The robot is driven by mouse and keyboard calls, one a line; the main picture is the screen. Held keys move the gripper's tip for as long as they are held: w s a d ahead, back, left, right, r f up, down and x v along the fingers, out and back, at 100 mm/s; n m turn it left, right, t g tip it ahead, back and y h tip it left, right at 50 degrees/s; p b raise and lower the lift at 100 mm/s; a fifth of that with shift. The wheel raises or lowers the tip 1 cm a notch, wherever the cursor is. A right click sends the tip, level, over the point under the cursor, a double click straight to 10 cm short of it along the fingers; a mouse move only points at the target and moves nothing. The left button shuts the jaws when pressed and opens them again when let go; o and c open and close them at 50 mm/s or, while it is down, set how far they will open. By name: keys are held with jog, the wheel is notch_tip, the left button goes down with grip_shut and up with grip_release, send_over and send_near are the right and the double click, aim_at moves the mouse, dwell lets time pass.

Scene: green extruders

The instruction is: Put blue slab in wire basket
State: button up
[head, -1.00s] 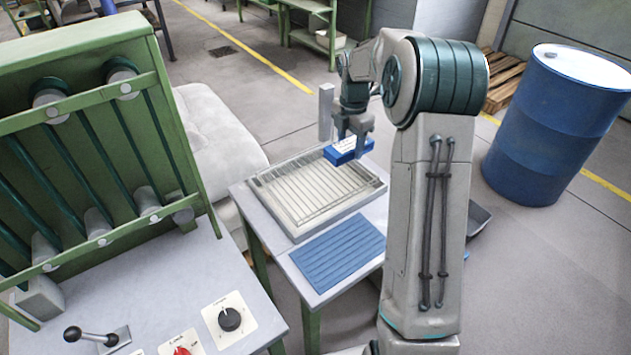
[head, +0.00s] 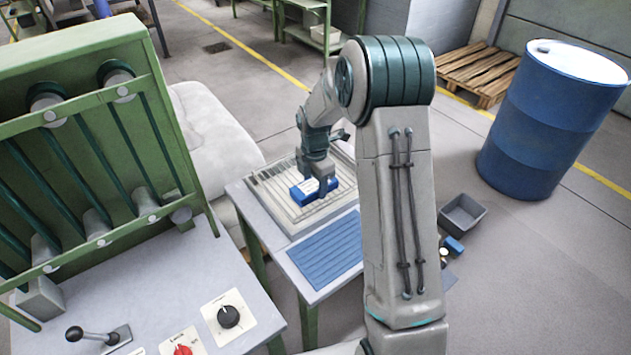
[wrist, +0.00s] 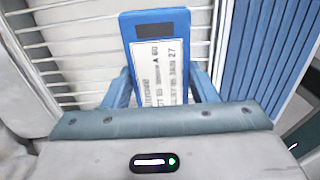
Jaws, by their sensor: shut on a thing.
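The blue slab (head: 305,194) has a white printed label and is held between the fingers of my gripper (head: 318,178). In the wrist view the slab (wrist: 155,24) sits between the two blue fingers of my gripper (wrist: 160,88), with its label facing the camera. The wire basket (head: 265,196) is a shallow tray with wire bars on the small table. The slab is over the basket's bars, inside its rim as seen from the head. I cannot tell whether it touches the bars. The basket's wires (wrist: 60,42) also show behind the slab in the wrist view.
A blue ribbed mat (head: 322,255) lies in front of the basket on the small table (head: 320,290). A grey bin (head: 462,215) and a small blue item (head: 454,246) are right of my arm. A green machine (head: 95,130) stands left; a blue drum (head: 550,120) stands right.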

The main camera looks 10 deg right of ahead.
aim_at(315, 183)
jog(key=shift+f, duration=0.2)
jog(key=o, duration=1.1)
jog(key=shift+o, duration=0.2)
jog(key=shift+r, duration=0.1)
jog(key=shift+r, duration=0.1)
notch_tip(315, 183, up, 11)
jog(key=s+r+m, duration=0.6)
jog(key=s, duration=0.2)
jog(key=s+m+t, duration=0.3)
jog(key=s+m, duration=1.3)
jog(key=s, duration=0.4)
jog(key=shift+a+r, duration=0.25)
jog(key=shift+a, duration=0.1)
